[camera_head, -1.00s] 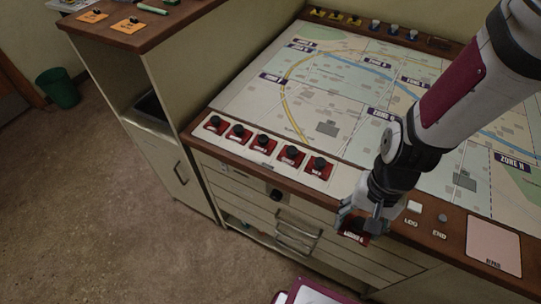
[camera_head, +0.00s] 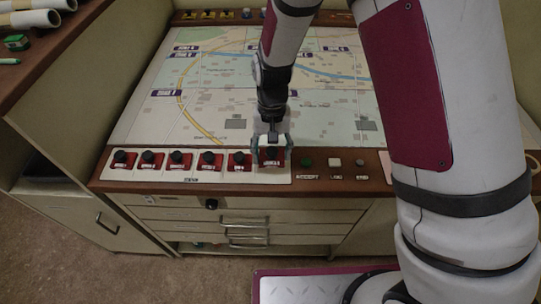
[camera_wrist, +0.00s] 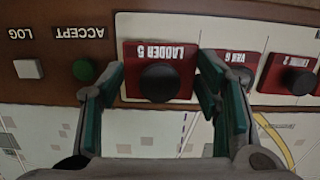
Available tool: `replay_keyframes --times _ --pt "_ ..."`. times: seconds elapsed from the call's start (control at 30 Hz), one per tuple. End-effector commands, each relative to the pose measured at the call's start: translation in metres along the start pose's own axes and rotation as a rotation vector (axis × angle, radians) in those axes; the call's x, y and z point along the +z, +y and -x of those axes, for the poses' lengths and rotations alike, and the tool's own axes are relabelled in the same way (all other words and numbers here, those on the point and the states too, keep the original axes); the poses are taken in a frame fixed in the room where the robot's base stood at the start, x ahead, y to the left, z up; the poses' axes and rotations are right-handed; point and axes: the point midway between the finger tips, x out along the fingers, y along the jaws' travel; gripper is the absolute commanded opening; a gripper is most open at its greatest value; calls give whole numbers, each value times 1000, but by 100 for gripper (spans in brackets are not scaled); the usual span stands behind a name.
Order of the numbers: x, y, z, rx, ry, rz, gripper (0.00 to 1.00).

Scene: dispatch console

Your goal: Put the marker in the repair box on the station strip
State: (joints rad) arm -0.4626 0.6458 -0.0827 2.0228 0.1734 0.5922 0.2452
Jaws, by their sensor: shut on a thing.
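The marker, a red block with a black knob labelled LADDER 5 (camera_wrist: 160,72), sits between my fingers. It also shows in the head view (camera_head: 270,156), at the right end of the white station strip (camera_head: 222,174). My gripper (camera_head: 271,160) points down with one finger on each side of it and is shut on it; its fingers also show in the wrist view (camera_wrist: 163,85). I cannot tell whether the marker rests on the strip or hangs just above it. No repair label is readable; a small dark label (camera_head: 190,181) on the strip is illegible.
Several other red markers stand in a row to the left, the nearest (camera_head: 238,160) close to my gripper. A green ACCEPT button (camera_head: 307,163) and a white LOG button (camera_head: 335,163) are to the right. The map (camera_head: 150,120) lies behind; drawers (camera_head: 160,213) are below.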

Motion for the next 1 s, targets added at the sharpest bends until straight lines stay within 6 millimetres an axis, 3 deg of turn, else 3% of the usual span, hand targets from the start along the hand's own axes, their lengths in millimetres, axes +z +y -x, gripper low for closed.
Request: replay_keyframes --times 0.13,0.4,0.83,0.87,0.93,1.0 --pt "-11 -3 0 1 -1 0 29" --pt "-14 -3 -32 1 -3 0 29" --pt "-15 -3 -38 0 -1 0 29" --pt "-15 -3 -38 0 0 0 65" --pt "-15 -3 -37 0 0 0 78" --pt "-15 -3 -37 0 0 0 78"
